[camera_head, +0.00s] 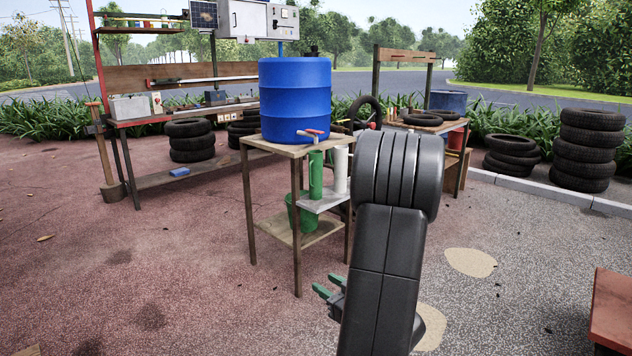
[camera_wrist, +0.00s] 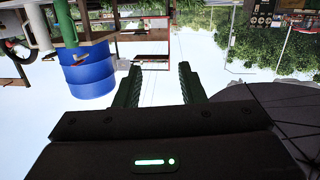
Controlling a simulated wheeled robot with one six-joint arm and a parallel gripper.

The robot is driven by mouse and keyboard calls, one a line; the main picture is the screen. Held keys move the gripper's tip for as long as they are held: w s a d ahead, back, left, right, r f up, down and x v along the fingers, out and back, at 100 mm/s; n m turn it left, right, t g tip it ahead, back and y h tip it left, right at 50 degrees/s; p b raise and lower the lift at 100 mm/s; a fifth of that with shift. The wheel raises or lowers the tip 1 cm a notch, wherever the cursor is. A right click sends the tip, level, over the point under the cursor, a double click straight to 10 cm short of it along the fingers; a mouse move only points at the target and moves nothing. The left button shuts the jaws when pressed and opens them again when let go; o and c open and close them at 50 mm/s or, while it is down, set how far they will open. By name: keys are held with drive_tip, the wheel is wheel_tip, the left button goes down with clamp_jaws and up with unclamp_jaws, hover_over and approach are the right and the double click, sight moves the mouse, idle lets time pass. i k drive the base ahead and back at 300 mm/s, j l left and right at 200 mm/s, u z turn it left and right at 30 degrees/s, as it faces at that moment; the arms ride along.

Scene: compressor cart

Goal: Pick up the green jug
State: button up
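The green jug (camera_head: 315,175) is tall and narrow and stands upright on a small grey shelf (camera_head: 325,201) at the front of a wooden stand, below the blue barrel's red-handled tap. It also shows in the upside-down wrist view (camera_wrist: 66,22), at the upper left. My gripper (camera_head: 328,285) is low in front of the stand, below the jug and apart from it. In the wrist view my gripper's green fingers (camera_wrist: 160,85) are spread with nothing between them. My arm covers part of the scene right of the jug in the head view.
A white jug (camera_head: 341,168) stands close right of the green one. The blue barrel (camera_head: 295,95) sits on the stand's top (camera_head: 262,143). A green bucket (camera_head: 292,217) is on its lower shelf. Tyres (camera_head: 588,150) are stacked at right. The ground left of the stand is clear.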

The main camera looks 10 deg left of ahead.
sight(315, 157)
drive_tip(key=i, duration=2.5)
